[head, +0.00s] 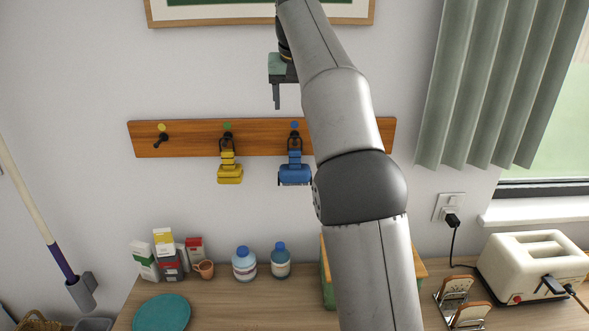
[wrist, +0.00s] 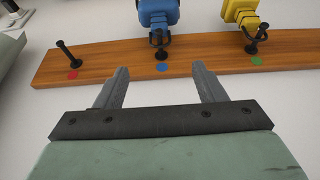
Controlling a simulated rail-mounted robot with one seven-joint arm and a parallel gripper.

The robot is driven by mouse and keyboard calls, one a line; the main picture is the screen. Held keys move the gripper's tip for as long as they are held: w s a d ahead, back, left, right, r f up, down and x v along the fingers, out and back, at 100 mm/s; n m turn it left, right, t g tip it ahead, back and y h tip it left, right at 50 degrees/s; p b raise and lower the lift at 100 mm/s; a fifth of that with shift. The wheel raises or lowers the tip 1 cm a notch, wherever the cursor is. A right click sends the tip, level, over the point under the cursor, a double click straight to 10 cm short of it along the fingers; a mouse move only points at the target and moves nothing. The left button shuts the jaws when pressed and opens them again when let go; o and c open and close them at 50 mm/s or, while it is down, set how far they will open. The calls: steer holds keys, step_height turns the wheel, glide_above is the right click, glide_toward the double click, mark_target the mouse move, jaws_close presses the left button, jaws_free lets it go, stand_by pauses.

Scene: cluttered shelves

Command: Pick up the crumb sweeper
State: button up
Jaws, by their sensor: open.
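Two handled tools hang by loops from a wooden peg rail (head: 180,133): a yellow one (head: 230,172) and a blue one (head: 295,174). I cannot tell for certain which is the crumb sweeper. In the wrist view, which shows them upside down, the blue tool (wrist: 158,13) hangs at top centre and the yellow tool (wrist: 246,12) at upper right, both partly cut off. My gripper (wrist: 160,70) is open and empty, its fingers pointing toward the rail at the blue-dot peg, apart from the blue tool. In the head view my gripper is above the rail; my arm hides part of it.
The yellow-dot peg (head: 160,137) and red-dot peg (wrist: 67,55) are empty. Below, the counter holds boxes (head: 165,250), bottles (head: 243,263), a teal plate (head: 162,313) and a toaster (head: 533,265). A framed picture (head: 215,18) and curtain (head: 490,85) are nearby.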

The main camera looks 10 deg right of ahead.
steer(key=b, duration=0.1)
glide_above(295, 148)
steer(key=s, duration=0.3)
steer(key=f, duration=1)
steer(key=shift+w+a+f, duration=0.25)
steer(key=shift+a+f, duration=0.05)
steer(key=shift+f, duration=0.05)
steer(key=shift+p+x, duration=0.3)
steer(key=shift+x, duration=2.4)
steer(key=shift+w+r, duration=0.1)
steer(key=shift+w, duration=0.1)
steer(key=shift+c, duration=0.3)
jaws_close()
steer(key=shift+r, duration=0.1)
steer(key=shift+s+r, duration=0.1)
steer(key=shift+r, duration=0.6)
steer(key=s+a+b, duration=0.2)
steer(key=s+b, duration=0.5)
steer(key=s, duration=1)
steer(key=shift+s+a+b, duration=0.35)
steer(key=shift+a+b, duration=0.05)
